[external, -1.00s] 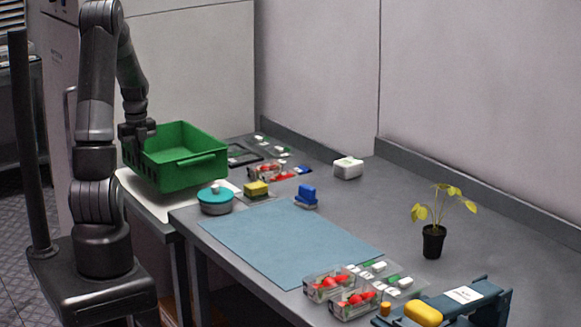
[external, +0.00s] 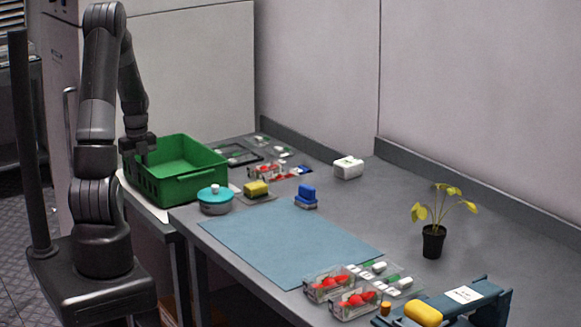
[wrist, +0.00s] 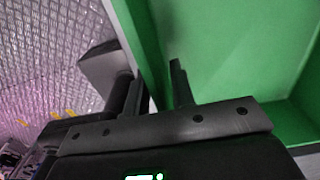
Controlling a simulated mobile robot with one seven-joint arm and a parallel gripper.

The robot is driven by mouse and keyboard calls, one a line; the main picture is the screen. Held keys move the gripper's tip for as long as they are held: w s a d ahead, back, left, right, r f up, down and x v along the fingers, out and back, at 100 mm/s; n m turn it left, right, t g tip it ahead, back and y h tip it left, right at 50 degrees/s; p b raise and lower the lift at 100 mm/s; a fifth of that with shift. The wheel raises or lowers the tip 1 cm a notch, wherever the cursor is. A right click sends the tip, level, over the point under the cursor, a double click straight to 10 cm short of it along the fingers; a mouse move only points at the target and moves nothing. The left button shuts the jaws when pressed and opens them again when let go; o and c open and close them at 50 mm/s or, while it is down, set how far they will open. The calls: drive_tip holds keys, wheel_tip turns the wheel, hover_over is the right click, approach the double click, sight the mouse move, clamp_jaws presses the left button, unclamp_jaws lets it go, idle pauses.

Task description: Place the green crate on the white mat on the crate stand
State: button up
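The green crate (external: 182,189) sits upright, low over the white mat (external: 150,207) on the crate stand (external: 172,233) at the left; it looks to be resting on the mat, though its underside is hidden. Only a strip of the mat shows along the crate's front edge. My gripper (external: 139,148) is at the crate's left wall. In the wrist view my gripper's fingers (wrist: 158,92) straddle that green wall (wrist: 137,35), one inside and one outside, and appear shut on it. The crate's inside looks empty where it shows.
A teal round pot (external: 215,202) stands close to the crate's right on the grey table (external: 375,210). A wall stands behind.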

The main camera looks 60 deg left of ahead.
drive_tip(key=shift+o, duration=0.2)
wheel_tip(320, 180, up, 12)
drive_tip(key=shift+r, duration=0.2)
idle(0.3)
drive_tip(key=w+d+r+n+t+y, duration=0.15)
drive_tip(key=d+r+n, duration=0.3)
drive_tip(key=d, duration=0.65)
drive_tip(key=w+d+r+n+t, duration=0.1)
drive_tip(key=w+d+r+n, duration=0.3)
drive_tip(key=d, duration=0.6)
drive_tip(key=s+d+r+n+t, duration=0.1)
drive_tip(key=s+d+n, duration=0.3)
drive_tip(key=d, duration=0.4)
drive_tip(key=s+d+r+n+t+h, duration=0.1)
drive_tip(key=s+d+r+n+t, duration=0.1)
drive_tip(key=s+d+n, duration=0.3)
drive_tip(key=d, duration=0.4)
drive_tip(key=shift+r, duration=0.15)
